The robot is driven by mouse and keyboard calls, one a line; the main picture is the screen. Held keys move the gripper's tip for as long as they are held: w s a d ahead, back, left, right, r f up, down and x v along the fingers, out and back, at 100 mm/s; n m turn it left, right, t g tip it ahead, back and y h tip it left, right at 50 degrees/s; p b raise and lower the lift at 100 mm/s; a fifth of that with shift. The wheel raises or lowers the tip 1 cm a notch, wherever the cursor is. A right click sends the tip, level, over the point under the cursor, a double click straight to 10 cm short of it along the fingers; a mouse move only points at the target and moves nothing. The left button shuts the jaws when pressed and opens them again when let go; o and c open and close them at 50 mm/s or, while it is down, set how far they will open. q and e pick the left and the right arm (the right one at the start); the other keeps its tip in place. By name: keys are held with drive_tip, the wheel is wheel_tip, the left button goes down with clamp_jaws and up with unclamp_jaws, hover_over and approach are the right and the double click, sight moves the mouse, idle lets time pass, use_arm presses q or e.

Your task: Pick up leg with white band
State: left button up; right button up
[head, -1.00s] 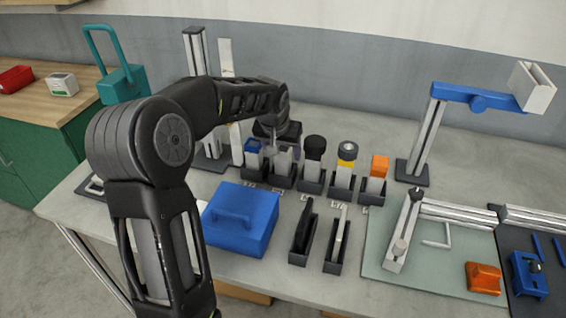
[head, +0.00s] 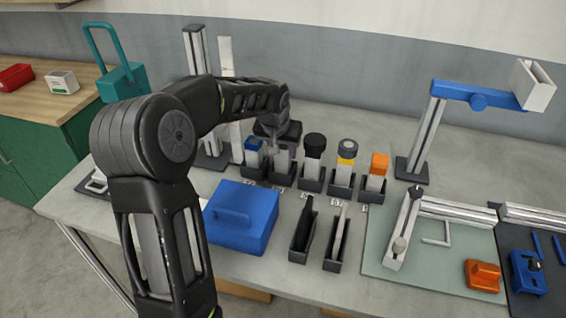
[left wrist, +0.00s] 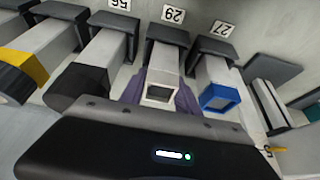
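The leg with the white band (left wrist: 161,93) stands upright in the black holder by label 29. In the head view the same grey leg (head: 283,163) stands second from the left in the row, its top covered by my gripper. My left gripper (head: 280,147) points down over it. In the left wrist view, its purple-grey fingers (left wrist: 160,97) press close on both sides of the leg, just below its pale square end. The leg's lower part is still in the holder. My right gripper is in no view.
Neighbouring legs stand close by: blue-topped (head: 253,150) on the left, black-topped (head: 314,150), yellow-banded (head: 346,160) and orange-topped (head: 377,170) on the right. A blue box (head: 255,228) and two narrow black trays (head: 300,254) lie in front. A teal-handled item (head: 122,84) stands at the left.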

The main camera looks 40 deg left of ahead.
use_arm(q)
clamp_jaws()
idle(0.4)
wheel_tip(320, 180, up, 10)
drive_tip(key=shift+b, duration=0.35)
idle(0.6)
